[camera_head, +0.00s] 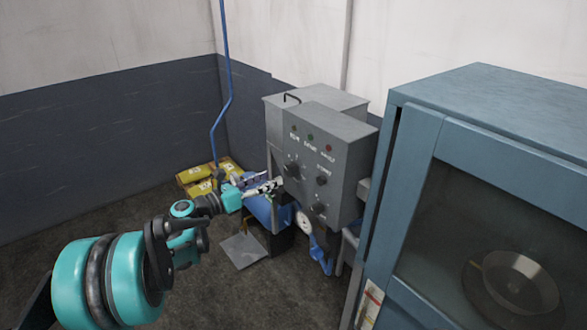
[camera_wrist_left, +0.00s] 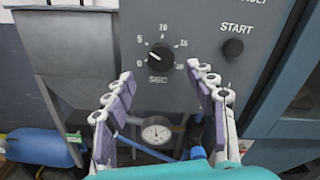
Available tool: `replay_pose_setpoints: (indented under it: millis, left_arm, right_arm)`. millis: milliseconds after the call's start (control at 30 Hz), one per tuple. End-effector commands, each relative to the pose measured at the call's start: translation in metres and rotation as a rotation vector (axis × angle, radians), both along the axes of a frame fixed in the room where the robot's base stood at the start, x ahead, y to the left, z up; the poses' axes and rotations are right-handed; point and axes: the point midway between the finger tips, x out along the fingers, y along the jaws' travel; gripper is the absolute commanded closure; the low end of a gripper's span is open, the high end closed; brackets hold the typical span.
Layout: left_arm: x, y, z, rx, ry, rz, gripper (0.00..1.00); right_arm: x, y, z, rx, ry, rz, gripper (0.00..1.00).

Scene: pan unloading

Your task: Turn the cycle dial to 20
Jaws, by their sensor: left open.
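The cycle dial (camera_wrist_left: 160,57) is a black round knob on the grey control panel (camera_head: 330,155). Its scale reads 0, 5, 10, 15 and 20, with SEC below. Its pale pointer mark looks turned to the left side of the scale, around 0 to 5; the exact setting is hard to read. My left gripper (camera_wrist_left: 161,88) is open, with its fingers apart, below and on either side of the dial. The dial is clear of the fingers in this view. In the head view my left gripper (camera_head: 266,187) is close to the panel's left part.
A black START button (camera_wrist_left: 232,48) is right of the dial. A round gauge (camera_wrist_left: 155,131) sits below the panel. A large blue cabinet (camera_head: 470,120) with a glass front stands at the right. Yellow bags (camera_head: 195,174) lie on the floor behind; the floor at left is clear.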

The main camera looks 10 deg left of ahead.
Motion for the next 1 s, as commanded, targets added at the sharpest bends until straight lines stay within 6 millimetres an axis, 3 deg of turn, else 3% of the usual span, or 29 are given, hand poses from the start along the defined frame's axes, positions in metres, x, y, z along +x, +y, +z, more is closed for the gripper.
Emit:
replay_pose_setpoints:
  millis: [400,767,967,1000]
  left_arm:
    - [0.049,-0.040,-0.001,0.005,-0.001,-0.003,0.44]
    - [0.054,-0.044,0.000,0.006,-0.001,-0.001,0.44]
    - [0.054,-0.044,0.000,0.006,-0.001,-0.001,0.94]
    - [0.054,-0.044,0.000,0.006,-0.001,-0.001,0.94]
  right_arm:
    - [0.000,0.000,-0.012,0.000,0.000,0.000,1.00]
    - [0.000,0.000,-0.013,0.000,0.000,0.000,1.00]
    - [0.000,0.000,-0.013,0.000,0.000,0.000,1.00]
    - [0.000,0.000,-0.013,0.000,0.000,0.000,1.00]
